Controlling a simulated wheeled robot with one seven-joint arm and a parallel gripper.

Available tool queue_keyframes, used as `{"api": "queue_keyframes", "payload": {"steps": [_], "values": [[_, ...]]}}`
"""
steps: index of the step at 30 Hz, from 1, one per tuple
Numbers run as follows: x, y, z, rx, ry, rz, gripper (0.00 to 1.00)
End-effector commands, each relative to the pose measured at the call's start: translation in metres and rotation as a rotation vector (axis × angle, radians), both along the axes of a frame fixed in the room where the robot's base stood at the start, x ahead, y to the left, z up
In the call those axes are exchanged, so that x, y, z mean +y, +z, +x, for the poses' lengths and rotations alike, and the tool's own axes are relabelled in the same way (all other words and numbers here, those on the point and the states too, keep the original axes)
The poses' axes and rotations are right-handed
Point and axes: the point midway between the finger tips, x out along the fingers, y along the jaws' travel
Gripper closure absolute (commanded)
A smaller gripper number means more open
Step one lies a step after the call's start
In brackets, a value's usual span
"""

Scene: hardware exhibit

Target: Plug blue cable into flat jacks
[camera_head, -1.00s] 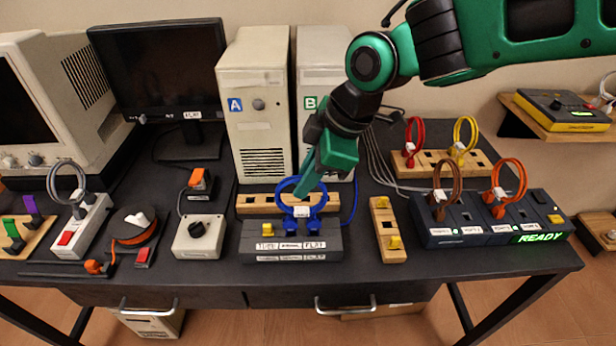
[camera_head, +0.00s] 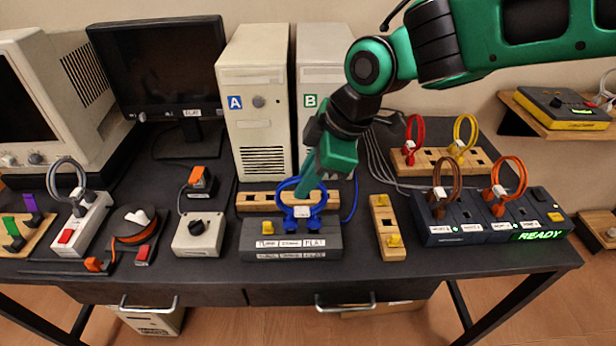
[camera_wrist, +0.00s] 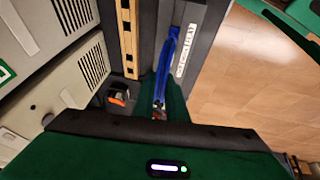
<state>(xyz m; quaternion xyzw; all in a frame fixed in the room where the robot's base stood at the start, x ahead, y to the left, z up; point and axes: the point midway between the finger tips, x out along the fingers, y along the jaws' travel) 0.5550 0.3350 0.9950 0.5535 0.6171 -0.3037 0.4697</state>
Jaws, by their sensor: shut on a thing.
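The blue cable (camera_head: 287,186) is a loop with a white tag and two blue plugs, over the dark jack box (camera_head: 258,247) at the table's front middle. Labels run along the box's front; the right one seems to read FLAT. In the wrist view the blue cable (camera_wrist: 168,60) runs up from between my fingers, beside the white label strip (camera_wrist: 183,62). The plugs stand at the box's rear part; I cannot tell whether their tips are in sockets.
A wooden socket strip (camera_head: 254,201) lies just behind the box, with towers A (camera_head: 256,80) and B (camera_head: 322,50) behind. A wooden block (camera_head: 388,228) stands right, then a dark module with brown and orange cables (camera_head: 468,228). A grey knob box (camera_head: 198,238) stands left.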

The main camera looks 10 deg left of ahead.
Motion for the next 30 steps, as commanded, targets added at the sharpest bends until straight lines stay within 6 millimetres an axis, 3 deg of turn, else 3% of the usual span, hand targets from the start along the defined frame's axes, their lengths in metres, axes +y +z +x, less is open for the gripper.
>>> {"api": "queue_keyframes", "payload": {"steps": [30], "values": [[0.0003,-0.0064,-0.0002,-0.001,0.0,0.001,1.0]]}}
